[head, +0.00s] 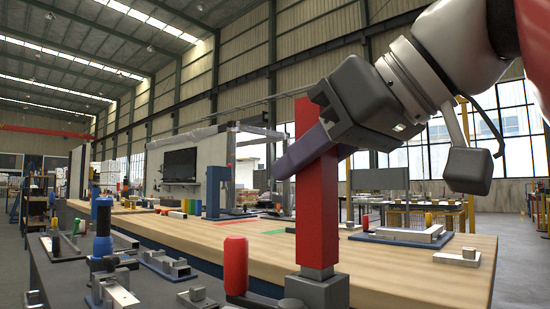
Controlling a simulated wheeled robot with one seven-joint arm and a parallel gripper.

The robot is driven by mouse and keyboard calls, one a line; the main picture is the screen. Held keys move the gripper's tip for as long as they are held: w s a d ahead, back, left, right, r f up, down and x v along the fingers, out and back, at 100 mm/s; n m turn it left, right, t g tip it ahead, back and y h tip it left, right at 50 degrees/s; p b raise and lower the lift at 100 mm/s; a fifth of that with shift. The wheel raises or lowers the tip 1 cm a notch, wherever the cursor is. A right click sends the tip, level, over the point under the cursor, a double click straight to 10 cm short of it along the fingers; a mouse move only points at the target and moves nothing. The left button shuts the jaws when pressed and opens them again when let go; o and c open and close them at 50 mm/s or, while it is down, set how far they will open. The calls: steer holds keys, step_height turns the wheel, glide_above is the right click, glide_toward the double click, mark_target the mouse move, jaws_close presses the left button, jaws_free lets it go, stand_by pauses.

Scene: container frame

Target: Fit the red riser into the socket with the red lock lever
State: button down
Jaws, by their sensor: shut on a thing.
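The red riser (317,215) stands upright in the middle right of the head view, a tall square red bar. My gripper (300,156) is shut on its upper part, reaching in tilted from the upper right. One finger crosses in front of the riser and its top shows above the jaws. The riser's lower end meets a grey block (318,291) at the bottom edge, which looks like the socket. I cannot tell how deep the riser sits in it. A red lock lever (235,266) stands upright to the left of this block; its base is partly cut off by the frame.
A long wooden-topped bench (420,262) runs behind the riser. A dark bench at the left carries metal clamps (112,293) and a blue upright tool (103,230). A grey fixture (410,235) lies on the wooden top at the right. The air left of the riser is free.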

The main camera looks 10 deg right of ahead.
steer(key=shift+f+b, duration=0.45)
steer(key=shift+f, duration=0.1)
steer(key=c, duration=1)
jaws_free()
steer(key=shift+c, duration=0.2)
steer(key=p+v, duration=0.3)
steer(key=v, duration=0.4)
steer(key=shift+s+d+r, duration=0.15)
steer(key=shift+s+r, duration=0.05)
steer(key=shift+r, duration=0.05)
steer(key=shift+s, duration=0.1)
steer(key=shift+d, duration=0.1)
